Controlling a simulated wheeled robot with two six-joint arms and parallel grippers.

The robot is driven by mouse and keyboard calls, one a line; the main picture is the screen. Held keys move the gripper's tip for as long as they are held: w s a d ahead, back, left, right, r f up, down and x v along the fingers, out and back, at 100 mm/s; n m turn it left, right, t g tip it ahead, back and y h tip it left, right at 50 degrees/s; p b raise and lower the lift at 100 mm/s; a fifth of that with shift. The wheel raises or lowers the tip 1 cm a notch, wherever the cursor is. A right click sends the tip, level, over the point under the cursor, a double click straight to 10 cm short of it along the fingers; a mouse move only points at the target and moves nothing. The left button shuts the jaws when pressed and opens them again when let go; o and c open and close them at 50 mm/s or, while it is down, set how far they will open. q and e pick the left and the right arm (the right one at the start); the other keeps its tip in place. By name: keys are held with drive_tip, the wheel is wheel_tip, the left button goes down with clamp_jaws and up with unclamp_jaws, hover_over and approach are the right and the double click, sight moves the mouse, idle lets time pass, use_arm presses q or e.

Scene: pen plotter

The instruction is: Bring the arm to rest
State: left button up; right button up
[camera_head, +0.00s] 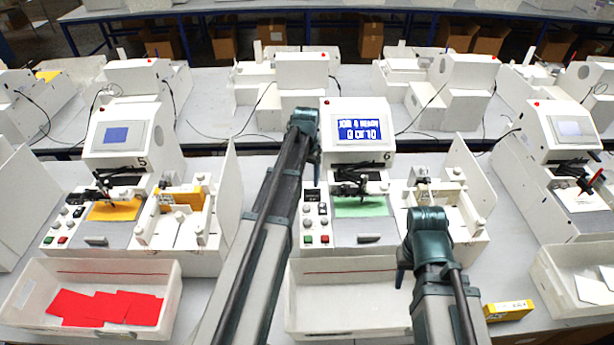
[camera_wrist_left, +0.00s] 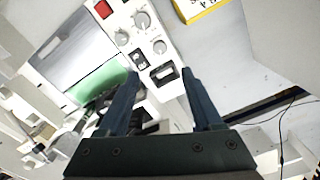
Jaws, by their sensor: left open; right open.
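My left gripper (camera_wrist_left: 160,73) is open and empty in the left wrist view, its two dark fingers apart above the control panel (camera_wrist_left: 140,38) of a plotter with a green sheet (camera_wrist_left: 98,82). In the head view my left arm rises from the bottom to a teal joint beside plotter 6 (camera_head: 357,128); its gripper is hidden there. My right arm stands at the lower right, bent at a teal joint in front of that plotter's right side. My right gripper does not show. A green sheet (camera_head: 361,206) lies on plotter 6's bed.
A white bin (camera_head: 340,329) stands in front of plotter 6, between my arms. A bin with red sheets (camera_head: 107,307) is at left. Plotter 5 (camera_head: 125,137) and another plotter (camera_head: 563,131) flank it. A yellow box (camera_head: 508,310) lies right of my right arm.

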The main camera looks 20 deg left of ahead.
wheel_tip(320, 180, down, 15)
drive_tip(key=b, duration=1.5)
drive_tip(key=shift+f, duration=0.15)
use_arm(q)
drive_tip(key=s+d+f+m, duration=0.1)
drive_tip(key=s+d+f, duration=0.4)
drive_tip(key=s+d, duration=0.2)
drive_tip(key=s+d+f+m, duration=0.1)
drive_tip(key=s+d+f, duration=0.4)
drive_tip(key=s+d, duration=0.3)
drive_tip(key=s+d+f+m+y, duration=0.1)
drive_tip(key=s+d+f, duration=0.4)
drive_tip(key=d, duration=0.5)
drive_tip(key=shift+s+d+m, duration=0.15)
drive_tip(key=shift+s+m, duration=0.25)
drive_tip(key=shift+s, duration=0.85)
use_arm(e)
drive_tip(key=shift+o, duration=0.3)
